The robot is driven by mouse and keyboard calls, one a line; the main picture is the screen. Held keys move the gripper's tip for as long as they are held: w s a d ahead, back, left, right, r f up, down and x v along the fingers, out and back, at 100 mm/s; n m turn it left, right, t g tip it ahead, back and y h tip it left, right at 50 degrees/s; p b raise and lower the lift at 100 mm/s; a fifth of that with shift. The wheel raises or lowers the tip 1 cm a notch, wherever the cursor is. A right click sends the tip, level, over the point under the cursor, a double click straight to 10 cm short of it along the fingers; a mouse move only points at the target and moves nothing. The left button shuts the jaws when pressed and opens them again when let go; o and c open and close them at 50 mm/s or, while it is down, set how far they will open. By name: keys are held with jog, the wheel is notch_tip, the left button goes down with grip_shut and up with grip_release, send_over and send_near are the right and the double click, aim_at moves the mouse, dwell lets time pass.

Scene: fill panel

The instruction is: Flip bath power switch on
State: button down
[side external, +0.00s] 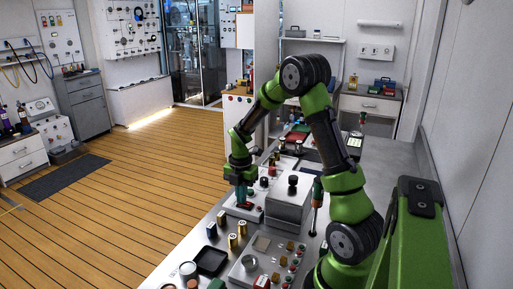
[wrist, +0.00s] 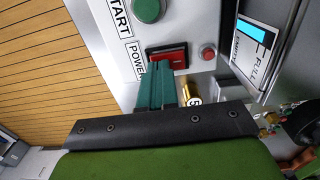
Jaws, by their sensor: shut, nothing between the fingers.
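The power switch (wrist: 168,53) is a red rocker in a dark frame, beside a printed "POWER" label, in the upper middle of the wrist view. My gripper (wrist: 158,70) is shut and empty. Its teal fingertips overlap the lower left edge of the switch in that view; I cannot tell if they touch it. In the side external view my gripper (side external: 240,203) points down at the panel unit (side external: 229,217), next to a red patch that looks like the switch (side external: 247,206). Whether the rocker is on or off is not clear.
A green button (wrist: 149,9) by the "START" label and a small red button (wrist: 208,53) flank the switch. A display box (wrist: 256,45) rises on the right. A brass cylinder (wrist: 191,93) stands close to my fingers. A control box (side external: 265,262) is nearer the camera.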

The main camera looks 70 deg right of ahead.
jog(key=shift+w+f+g, duration=0.1)
jog(key=shift+f+g, duration=0.1)
jog(key=shift+g, duration=0.1)
jog(key=shift+s, duration=0.2)
jog(key=shift+s+r, duration=0.25)
jog(key=shift+s, duration=0.4)
jog(key=shift+r, duration=0.1)
notch_tip(320, 180, up, 14)
jog(key=w, duration=0.2)
dwell(0.4)
